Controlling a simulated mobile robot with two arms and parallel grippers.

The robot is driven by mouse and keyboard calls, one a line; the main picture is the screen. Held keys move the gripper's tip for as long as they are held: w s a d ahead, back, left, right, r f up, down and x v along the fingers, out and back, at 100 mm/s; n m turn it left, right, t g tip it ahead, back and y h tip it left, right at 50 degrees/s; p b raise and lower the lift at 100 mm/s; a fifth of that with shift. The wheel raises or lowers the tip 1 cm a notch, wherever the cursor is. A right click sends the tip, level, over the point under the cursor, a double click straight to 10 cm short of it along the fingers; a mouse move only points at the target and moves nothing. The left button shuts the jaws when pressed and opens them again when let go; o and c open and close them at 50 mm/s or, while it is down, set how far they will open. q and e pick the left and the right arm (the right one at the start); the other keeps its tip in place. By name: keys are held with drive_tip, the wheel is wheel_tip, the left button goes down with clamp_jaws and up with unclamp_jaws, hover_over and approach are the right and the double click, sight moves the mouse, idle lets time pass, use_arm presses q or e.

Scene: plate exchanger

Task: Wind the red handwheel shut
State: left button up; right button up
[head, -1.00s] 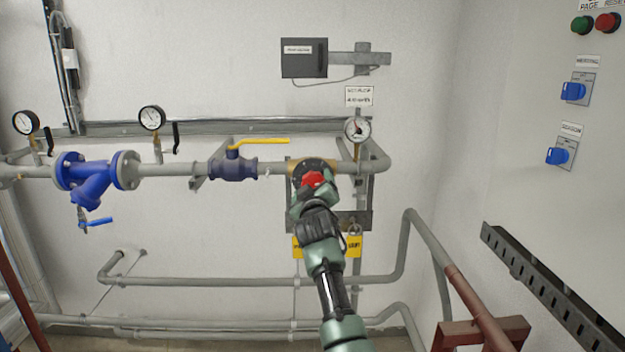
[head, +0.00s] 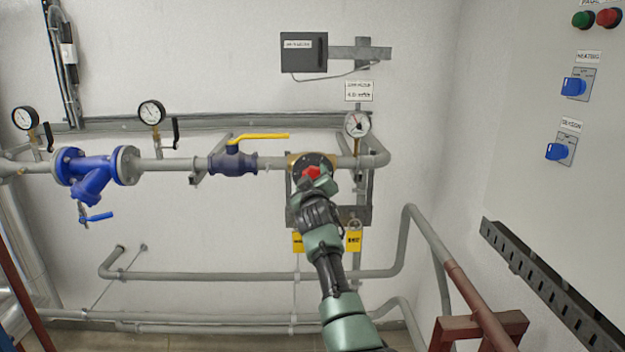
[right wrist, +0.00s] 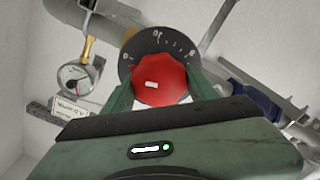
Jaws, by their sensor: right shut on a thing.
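The red handwheel (head: 313,173) sits in front of a dark round dial on the brass valve (head: 296,163) in the grey pipe. In the right wrist view the red handwheel (right wrist: 160,80) fills the space between my fingers, with the marked dial (right wrist: 158,42) behind it. My right gripper (head: 318,181) is shut on the handwheel, its fingers at either side of the rim, and hides part of the wheel in the head view. My left gripper is not in view.
A yellow-handled valve (head: 233,160) and a blue strainer (head: 92,170) sit left on the same pipe. A gauge (head: 357,124) stands close right of the handwheel. Yellow tags (head: 354,241) hang below. A grey panel (head: 545,200) stands at the right.

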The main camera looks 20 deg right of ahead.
drive_tip(key=m+b, duration=0.2)
drive_tip(key=b, duration=0.1)
drive_tip(key=shift+f, duration=0.25)
drive_tip(key=shift+r+m, duration=0.2)
drive_tip(key=shift+m, duration=0.3)
drive_tip(key=o, duration=1.4)
drive_tip(key=shift+c, duration=0.2)
